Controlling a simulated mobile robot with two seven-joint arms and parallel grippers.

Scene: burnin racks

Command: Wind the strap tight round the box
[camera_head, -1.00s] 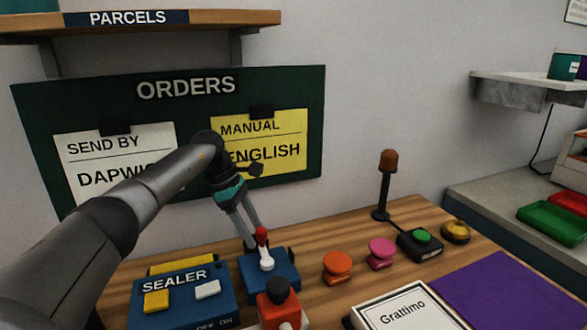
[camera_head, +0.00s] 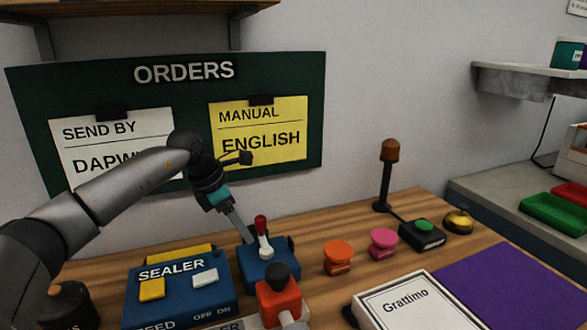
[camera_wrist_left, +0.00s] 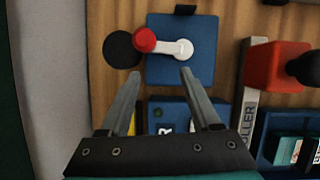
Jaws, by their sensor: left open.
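A blue unit (camera_head: 282,270) on the wooden bench carries a white crank (camera_head: 264,247) with a red knob (camera_head: 260,222). In the left wrist view the red knob (camera_wrist_left: 145,40) sits at the left end of the white crank arm (camera_wrist_left: 172,48). My left gripper (camera_head: 243,236) is open just beside and above this unit; in the wrist view its two fingers (camera_wrist_left: 160,78) point at the crank with nothing between them. A flat white box labelled Grattimo (camera_head: 410,308) lies at the bottom, partly cut off. I cannot make out a strap. My right gripper is not in view.
A blue sealer (camera_head: 205,300) stands left of the crank unit, and a red block with a black knob (camera_head: 278,297) stands in front. Orange (camera_head: 338,256) and pink (camera_head: 384,242) knobs, a green button (camera_head: 424,225) and a purple mat (camera_head: 510,285) lie right.

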